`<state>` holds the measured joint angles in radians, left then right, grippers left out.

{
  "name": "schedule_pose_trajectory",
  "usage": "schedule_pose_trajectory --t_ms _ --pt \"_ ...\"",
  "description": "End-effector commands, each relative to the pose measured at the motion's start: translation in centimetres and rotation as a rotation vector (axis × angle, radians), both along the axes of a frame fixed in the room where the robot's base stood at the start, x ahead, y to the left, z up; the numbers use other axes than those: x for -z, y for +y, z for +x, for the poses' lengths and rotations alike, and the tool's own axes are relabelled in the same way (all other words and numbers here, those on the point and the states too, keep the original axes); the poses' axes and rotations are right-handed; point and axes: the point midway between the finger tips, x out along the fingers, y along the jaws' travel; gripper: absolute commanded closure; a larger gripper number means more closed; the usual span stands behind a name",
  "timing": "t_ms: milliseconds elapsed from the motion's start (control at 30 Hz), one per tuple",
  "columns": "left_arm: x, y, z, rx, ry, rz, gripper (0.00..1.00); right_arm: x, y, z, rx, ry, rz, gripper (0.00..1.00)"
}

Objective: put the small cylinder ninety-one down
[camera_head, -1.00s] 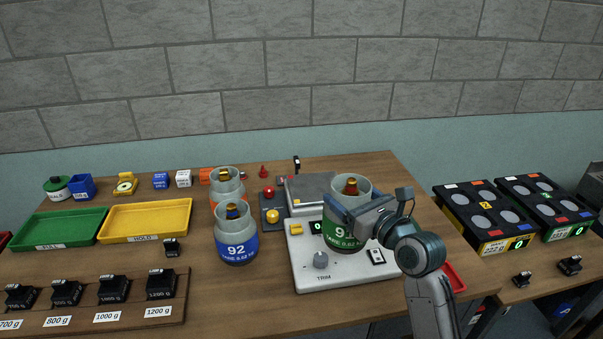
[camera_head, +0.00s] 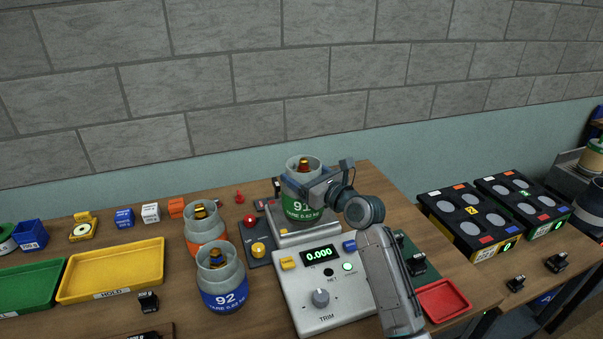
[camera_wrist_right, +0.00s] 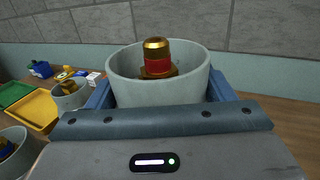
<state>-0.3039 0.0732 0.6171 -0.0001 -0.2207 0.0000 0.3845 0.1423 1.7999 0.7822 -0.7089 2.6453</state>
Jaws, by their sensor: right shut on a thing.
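The small cylinder ninety-one (camera_head: 302,206) has a green band, a grey collar and a brass valve. My right gripper (camera_head: 312,190) is shut on it and holds it upright over the weighing plate of the scale (camera_head: 340,299). I cannot tell whether its base touches the plate (camera_head: 311,235). The scale display (camera_head: 319,254) reads 0.000. In the right wrist view the grey collar (camera_wrist_right: 120,88) of the cylinder sits between the blue fingers, with the valve (camera_wrist_right: 156,60) inside it. The left gripper is not in view.
Cylinder 92 (camera_head: 221,283), with a blue band, and an orange-banded cylinder (camera_head: 205,231) stand left of the scale. A yellow HOLD tray (camera_head: 112,270) lies farther left. A red tray (camera_head: 443,300) is at right, with black-topped multi-pad units (camera_head: 462,232) beyond.

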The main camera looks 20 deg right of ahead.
Motion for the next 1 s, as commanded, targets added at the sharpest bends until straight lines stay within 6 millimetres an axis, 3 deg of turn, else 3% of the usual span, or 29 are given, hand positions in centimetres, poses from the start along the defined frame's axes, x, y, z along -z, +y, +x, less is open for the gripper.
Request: schedule_pose_trajectory --t_ms 100,300,500,767,1000 --pt "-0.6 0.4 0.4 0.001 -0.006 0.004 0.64 -0.2 -0.6 2.6 0.001 -0.004 0.002 0.95" --pt "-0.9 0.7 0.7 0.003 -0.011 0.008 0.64 0.1 -1.2 5.1 0.001 -0.005 0.001 0.95" --pt "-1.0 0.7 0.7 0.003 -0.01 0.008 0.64 0.2 -1.5 6.3 0.001 -0.005 0.001 0.95" --pt "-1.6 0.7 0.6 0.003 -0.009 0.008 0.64 3.6 -1.4 6.2 0.001 -0.004 0.002 0.95" --pt "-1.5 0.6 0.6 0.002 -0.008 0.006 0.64 3.8 -1.4 6.2 0.001 -0.006 0.001 0.95"
